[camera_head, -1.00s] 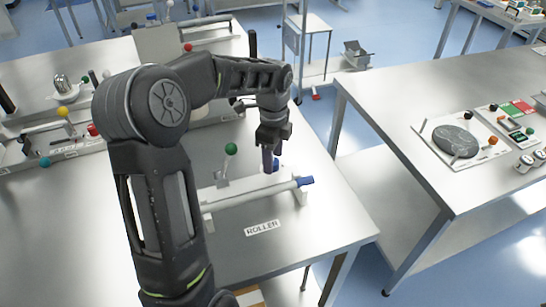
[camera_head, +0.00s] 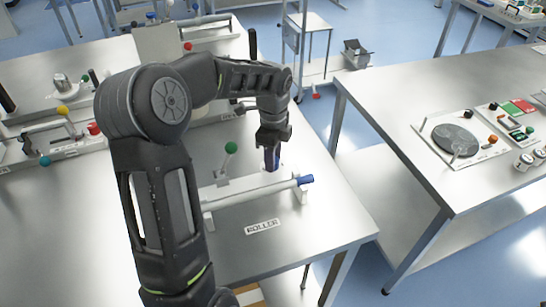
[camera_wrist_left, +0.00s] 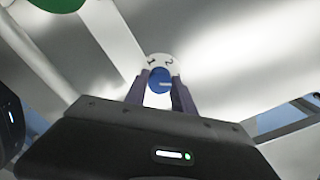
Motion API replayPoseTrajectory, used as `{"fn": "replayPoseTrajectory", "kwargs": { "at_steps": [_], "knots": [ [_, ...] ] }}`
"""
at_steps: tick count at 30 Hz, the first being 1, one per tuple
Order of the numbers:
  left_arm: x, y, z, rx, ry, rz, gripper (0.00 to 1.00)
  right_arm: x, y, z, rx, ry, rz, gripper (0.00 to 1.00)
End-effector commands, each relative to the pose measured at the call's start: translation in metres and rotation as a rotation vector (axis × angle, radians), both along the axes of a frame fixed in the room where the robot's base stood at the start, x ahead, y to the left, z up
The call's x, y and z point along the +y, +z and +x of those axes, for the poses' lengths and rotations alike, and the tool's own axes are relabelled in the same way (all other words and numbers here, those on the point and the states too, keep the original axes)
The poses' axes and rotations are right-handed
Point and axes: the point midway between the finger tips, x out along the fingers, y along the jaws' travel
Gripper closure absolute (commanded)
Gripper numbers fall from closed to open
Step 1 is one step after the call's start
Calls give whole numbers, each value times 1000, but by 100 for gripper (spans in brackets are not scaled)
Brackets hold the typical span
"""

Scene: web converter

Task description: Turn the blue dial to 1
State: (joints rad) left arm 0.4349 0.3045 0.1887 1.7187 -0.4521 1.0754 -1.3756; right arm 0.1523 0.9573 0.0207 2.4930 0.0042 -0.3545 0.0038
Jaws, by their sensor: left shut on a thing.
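The blue dial (camera_wrist_left: 160,84) shows in the left wrist view between the two fingers of my left gripper (camera_wrist_left: 160,88). Its round white base (camera_wrist_left: 161,61) bears small dark marks; one on the right looks like a 2, the other is too small to read. A pale line shows on the dial's blue face. In the head view my left gripper (camera_head: 272,164) points down at the back of the roller unit and is shut on the dial, which its fingers mostly hide there. My right gripper is not in view.
The white roller (camera_head: 250,194) with a blue end (camera_head: 306,180) lies just in front of the gripper. A green-knobbed lever (camera_head: 231,147) stands close to its left. A ROLLER label (camera_head: 263,227) lies in front. Another table (camera_head: 430,185) stands right, across a floor gap.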

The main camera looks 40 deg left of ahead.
Motion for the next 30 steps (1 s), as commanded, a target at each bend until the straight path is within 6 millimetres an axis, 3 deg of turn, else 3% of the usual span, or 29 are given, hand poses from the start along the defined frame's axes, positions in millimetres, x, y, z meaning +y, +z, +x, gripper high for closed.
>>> {"fn": "replayPoseTrajectory", "kwargs": {
  "at_steps": [17,30],
  "knots": [
    [0,0,0,-1,60,1,100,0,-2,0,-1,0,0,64],
    [0,0,1,-2,365,1,100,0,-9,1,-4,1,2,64]
  ]
}}
